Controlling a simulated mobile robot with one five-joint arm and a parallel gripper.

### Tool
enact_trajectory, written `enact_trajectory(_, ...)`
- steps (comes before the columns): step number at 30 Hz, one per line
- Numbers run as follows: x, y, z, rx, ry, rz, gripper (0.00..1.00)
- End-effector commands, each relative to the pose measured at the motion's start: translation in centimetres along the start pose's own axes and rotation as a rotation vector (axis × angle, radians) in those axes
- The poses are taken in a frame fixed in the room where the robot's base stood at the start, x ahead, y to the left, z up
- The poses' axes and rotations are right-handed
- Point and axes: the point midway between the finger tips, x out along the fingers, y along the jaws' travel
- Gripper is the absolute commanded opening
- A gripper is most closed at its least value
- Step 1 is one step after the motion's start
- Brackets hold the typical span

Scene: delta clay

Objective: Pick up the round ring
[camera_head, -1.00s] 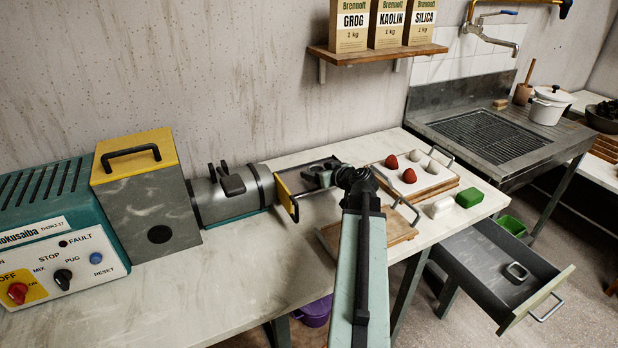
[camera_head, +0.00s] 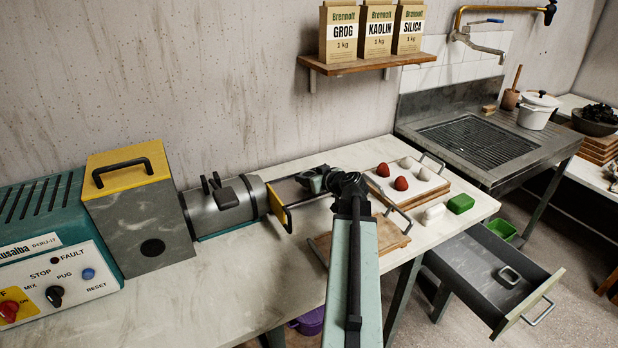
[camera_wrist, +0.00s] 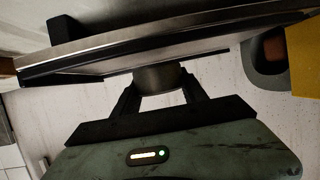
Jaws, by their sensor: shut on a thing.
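My gripper (camera_head: 316,179) is at the metal tray frame (camera_head: 290,190) in front of the grey barrel machine on the bench. In the wrist view my gripper (camera_wrist: 160,82) is shut on a short dark round piece, which I take for the round ring (camera_wrist: 160,76). It is seen from the side, so its hole is hidden. It lies close against the frame's long dark rail (camera_wrist: 170,45); I cannot tell if they touch. In the head view the gripper hides the ring. A different, rounded-square grey ring (camera_head: 499,272) lies in the open drawer (camera_head: 470,265).
The yellow end plate (camera_head: 279,209) stands left of my gripper, beside the barrel machine (camera_head: 225,210). A board with red and pale balls (camera_head: 401,183) and a wooden board (camera_head: 393,238) lie to the right. The bench front at left is clear.

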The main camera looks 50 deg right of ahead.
Motion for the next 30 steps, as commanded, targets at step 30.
enact_trajectory(30, -4.7, 0.1, -11.3, 0.001, -0.001, 0.001, 0.03)
